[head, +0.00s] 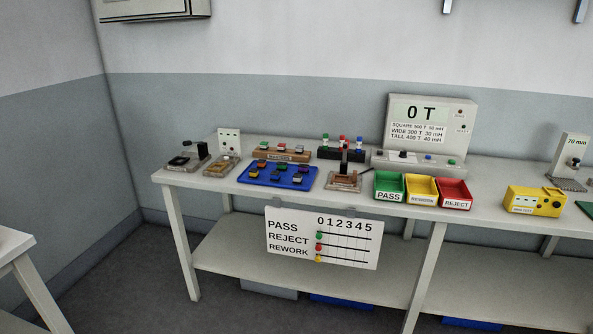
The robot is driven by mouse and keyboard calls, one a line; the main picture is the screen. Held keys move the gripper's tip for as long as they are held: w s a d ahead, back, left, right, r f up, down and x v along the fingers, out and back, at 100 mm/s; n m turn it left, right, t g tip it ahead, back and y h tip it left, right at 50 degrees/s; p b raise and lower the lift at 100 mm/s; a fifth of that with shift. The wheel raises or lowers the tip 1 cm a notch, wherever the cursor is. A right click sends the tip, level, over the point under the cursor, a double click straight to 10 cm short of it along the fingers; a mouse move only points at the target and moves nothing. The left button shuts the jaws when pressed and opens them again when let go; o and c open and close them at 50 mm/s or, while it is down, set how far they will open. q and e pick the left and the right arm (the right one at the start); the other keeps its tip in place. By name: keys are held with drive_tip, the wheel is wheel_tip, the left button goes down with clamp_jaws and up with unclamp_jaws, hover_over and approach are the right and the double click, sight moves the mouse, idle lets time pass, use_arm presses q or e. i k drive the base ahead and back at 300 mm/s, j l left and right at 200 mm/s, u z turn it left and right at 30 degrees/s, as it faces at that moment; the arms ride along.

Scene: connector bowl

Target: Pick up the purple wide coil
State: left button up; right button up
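A blue tray (266,184) on the workbench holds several small coils in two rows. They are dark with coloured parts, too small here to tell surely which one is the purple wide coil. Behind the tray a wooden rack (285,156) carries a few more small pieces with green and red tops. Neither of my grippers is in view.
The pale workbench (484,183) also bears a winding-like fixture (344,180) right of the tray and green (388,187), yellow (421,190) and red (454,194) bins. A display unit (430,125) reading 0 T stands behind. A yellow meter (534,200) is farther right.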

sight(304, 168)
drive_tip(key=i+l+u, duration=0.1)
drive_tip(key=u, duration=0.6)
drive_tip(key=i+l+u, duration=0.3)
drive_tip(key=l+u, duration=0.35)
drive_tip(key=l, duration=0.15)
drive_tip(key=i+l+u, duration=0.1)
drive_tip(key=l+u, duration=0.2)
drive_tip(key=l, duration=0.2)
